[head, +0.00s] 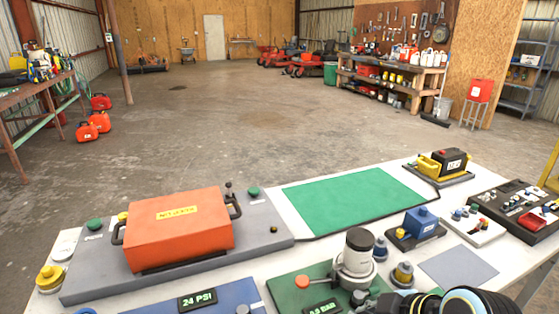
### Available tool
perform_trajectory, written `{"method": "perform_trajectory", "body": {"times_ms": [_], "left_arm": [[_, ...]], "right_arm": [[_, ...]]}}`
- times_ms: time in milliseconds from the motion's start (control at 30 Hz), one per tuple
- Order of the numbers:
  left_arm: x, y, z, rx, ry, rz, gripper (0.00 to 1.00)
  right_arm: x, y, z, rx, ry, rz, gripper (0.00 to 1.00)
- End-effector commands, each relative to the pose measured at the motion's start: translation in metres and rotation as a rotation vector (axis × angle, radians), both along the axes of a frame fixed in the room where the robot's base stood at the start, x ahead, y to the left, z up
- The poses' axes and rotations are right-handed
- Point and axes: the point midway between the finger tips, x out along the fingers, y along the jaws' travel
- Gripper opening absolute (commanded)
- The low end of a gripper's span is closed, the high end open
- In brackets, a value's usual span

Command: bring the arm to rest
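My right arm enters at the bottom edge, right of centre, with dark links and a pale blue ring. Its gripper (372,297) appears at the bottom edge beside the grey-and-black cylindrical device (356,255) on a green panel (290,289). The fingers are small and partly cut off, so I cannot tell whether they are open or touching anything. My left arm and gripper are not in view.
The white table (262,262) holds an orange case (178,228) on a grey base, a green mat (355,200), a blue block device (421,221), a yellow-and-black device (443,163) and a dark control panel (515,210). The green mat is bare. Open concrete floor lies beyond.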

Motion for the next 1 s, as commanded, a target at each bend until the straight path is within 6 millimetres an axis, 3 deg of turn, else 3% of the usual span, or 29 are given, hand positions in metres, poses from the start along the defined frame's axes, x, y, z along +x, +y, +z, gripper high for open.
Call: {"method": "perform_trajectory", "body": {"times_ms": [100, 200, 400, 733, 1000], "left_arm": [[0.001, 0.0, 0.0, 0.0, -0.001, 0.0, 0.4], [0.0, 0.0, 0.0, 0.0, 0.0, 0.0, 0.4], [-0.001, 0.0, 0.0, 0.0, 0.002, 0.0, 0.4], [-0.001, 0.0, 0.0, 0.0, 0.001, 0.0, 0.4], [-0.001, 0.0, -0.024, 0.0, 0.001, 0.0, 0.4]], "right_arm": [[-0.052, -0.032, 0.018, 0.022, 0.144, -0.201, 0.0], [-0.085, -0.051, 0.034, 0.037, 0.228, -0.363, 0.0], [-0.134, -0.078, 0.063, 0.053, 0.322, -0.629, 0.0], [-0.194, -0.108, 0.109, 0.077, 0.378, -0.985, 0.0], [-0.18, -0.113, 0.026, 0.07, 0.402, -0.992, 0.0]]}}
